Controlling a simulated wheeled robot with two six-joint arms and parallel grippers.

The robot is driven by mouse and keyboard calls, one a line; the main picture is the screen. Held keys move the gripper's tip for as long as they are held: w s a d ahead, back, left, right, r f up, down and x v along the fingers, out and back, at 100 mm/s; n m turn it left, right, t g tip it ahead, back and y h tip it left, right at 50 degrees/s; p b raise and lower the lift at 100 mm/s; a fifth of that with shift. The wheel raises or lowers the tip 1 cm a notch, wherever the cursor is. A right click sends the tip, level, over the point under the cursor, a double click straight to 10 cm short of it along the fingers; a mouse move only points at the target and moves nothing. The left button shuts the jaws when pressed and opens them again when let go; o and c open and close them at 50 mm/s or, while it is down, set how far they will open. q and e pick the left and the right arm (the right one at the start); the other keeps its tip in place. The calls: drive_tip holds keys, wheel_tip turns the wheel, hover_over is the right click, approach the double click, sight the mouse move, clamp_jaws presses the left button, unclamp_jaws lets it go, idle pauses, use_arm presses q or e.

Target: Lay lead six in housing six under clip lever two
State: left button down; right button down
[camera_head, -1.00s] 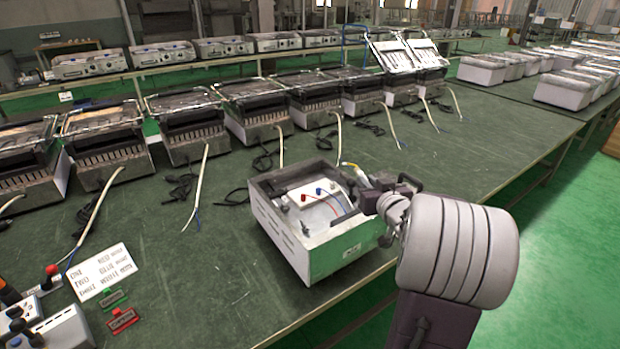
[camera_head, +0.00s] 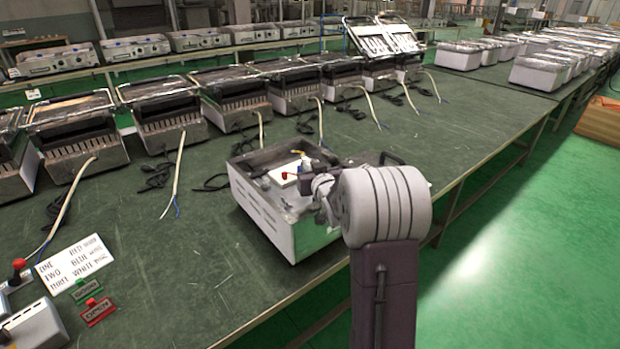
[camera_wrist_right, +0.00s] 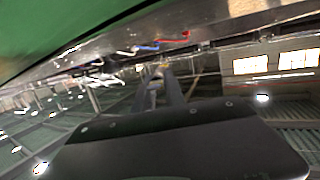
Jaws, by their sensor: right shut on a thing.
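The open white housing (camera_head: 297,236) stands near the table's front edge, with a white block (camera_head: 284,181) inside. A red lever (camera_head: 285,176) shows on the block. In the right wrist view, a red part (camera_wrist_right: 176,38) and a blue part (camera_wrist_right: 148,47) show above the fingers; which is clip lever two, I cannot tell. My right gripper (camera_wrist_right: 165,85) is shut at the housing, its fingertips mostly hidden behind my arm in the head view. A small yellow piece (camera_head: 297,152) shows at its far side. The held thing is too unclear to name surely; it may be the lead. My left gripper is out of view.
A row of similar grill housings (camera_head: 168,115) with pale cables (camera_head: 175,175) runs along the back. A lettered card (camera_head: 72,263), a green tag (camera_head: 86,289) and a red tag (camera_head: 98,311) lie at the left. The table between card and housing is clear.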

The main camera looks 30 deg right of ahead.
wheel_tip(320, 180, down, 2)
drive_tip(key=shift+f+b, duration=0.25)
drive_tip(key=shift+b, duration=0.05)
drive_tip(key=shift+f, duration=0.15)
drive_tip(key=shift+d, duration=0.1)
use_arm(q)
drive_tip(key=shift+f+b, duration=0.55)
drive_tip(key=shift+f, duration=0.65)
use_arm(e)
drive_tip(key=shift+f, duration=0.5)
drive_tip(key=c, duration=1.4)
unclamp_jaws()
